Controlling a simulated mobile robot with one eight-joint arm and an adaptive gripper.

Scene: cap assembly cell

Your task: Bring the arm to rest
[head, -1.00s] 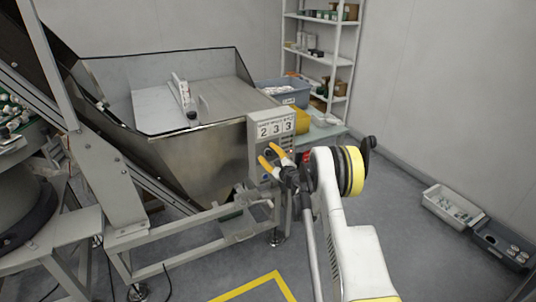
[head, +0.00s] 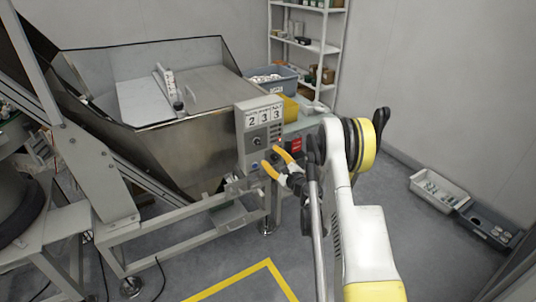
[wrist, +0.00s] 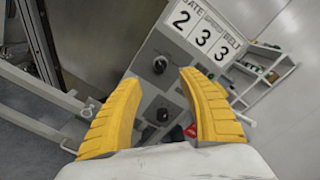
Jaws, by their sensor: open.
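My gripper (head: 279,162) is in the middle of the head view, its two yellow fingers spread apart with nothing between them. In the wrist view the open fingers (wrist: 160,108) frame the grey control box (wrist: 160,66). My white arm reaches up from the lower right.
A large metal hopper (head: 165,135) on a frame stands left of the gripper. A table with a blue-grey bin (head: 272,83) and a white shelf (head: 318,48) are behind. Two bins (head: 440,190) lie on the floor at right. Open floor with a yellow line (head: 235,281) is in front.

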